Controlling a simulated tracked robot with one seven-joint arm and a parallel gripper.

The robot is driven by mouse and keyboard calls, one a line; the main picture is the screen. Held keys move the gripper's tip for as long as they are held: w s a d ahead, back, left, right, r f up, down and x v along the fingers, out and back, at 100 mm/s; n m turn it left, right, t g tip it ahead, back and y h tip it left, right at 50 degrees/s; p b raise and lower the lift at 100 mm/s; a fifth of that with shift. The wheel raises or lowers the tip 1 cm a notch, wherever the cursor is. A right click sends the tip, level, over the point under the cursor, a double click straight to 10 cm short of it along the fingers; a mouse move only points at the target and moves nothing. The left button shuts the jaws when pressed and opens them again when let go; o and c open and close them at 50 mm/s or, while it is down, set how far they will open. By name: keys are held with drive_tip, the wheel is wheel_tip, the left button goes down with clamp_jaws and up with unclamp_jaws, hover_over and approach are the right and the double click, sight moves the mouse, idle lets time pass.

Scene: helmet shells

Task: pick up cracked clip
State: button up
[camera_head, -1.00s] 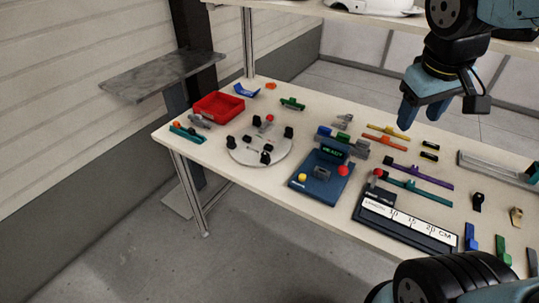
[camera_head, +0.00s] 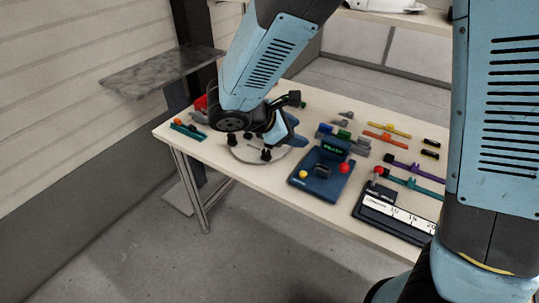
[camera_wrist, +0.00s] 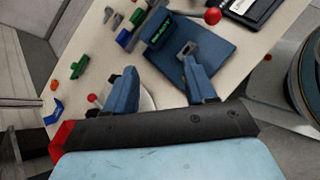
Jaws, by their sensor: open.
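I cannot tell which small part is the cracked clip; no crack shows at this size. A small grey piece (camera_head: 322,170) sits on the dark blue tester (camera_head: 310,186); the tester also shows in the wrist view (camera_wrist: 215,55). A green clip (camera_wrist: 79,67), a small orange piece (camera_wrist: 54,85) and a blue curved piece (camera_wrist: 53,111) lie on the table at the left of the wrist view. My gripper (camera_wrist: 158,76) is open and empty, its blue fingers spread above the table. In the head view it is over the round plate, largely hidden by my arm.
The pale round plate (camera_head: 243,153) with black posts is partly covered by my arm. A red tray (camera_head: 200,103) is mostly hidden behind it. Coloured bars (camera_head: 384,138) and a black length scale (camera_head: 395,219) are right of the tester. The table's front edge is clear.

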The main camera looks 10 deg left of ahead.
drive_tip(key=s+a+f+n+t+y, duration=0.1)
drive_tip(key=s+a+f+n+t, duration=0.2)
drive_tip(key=a+f+n, duration=0.3)
drive_tip(key=s+a+f+n+t+y, duration=0.2)
drive_tip(key=s+a+f+n, duration=0.1)
drive_tip(key=a, duration=0.6)
approach(265, 153)
drive_tip(key=shift+w+d+f, duration=0.1)
drive_tip(key=shift+w+f, duration=0.7)
drive_tip(key=shift+w, duration=0.15)
drive_tip(key=shift+d+r+x, duration=0.1)
drive_tip(key=shift+d+x, duration=0.05)
drive_tip(key=shift+x, duration=1.2)
drive_tip(key=shift+d+r+x, duration=0.1)
drive_tip(key=shift+x, duration=1.25)
drive_tip(key=shift+t, duration=0.3)
clamp_jaws()
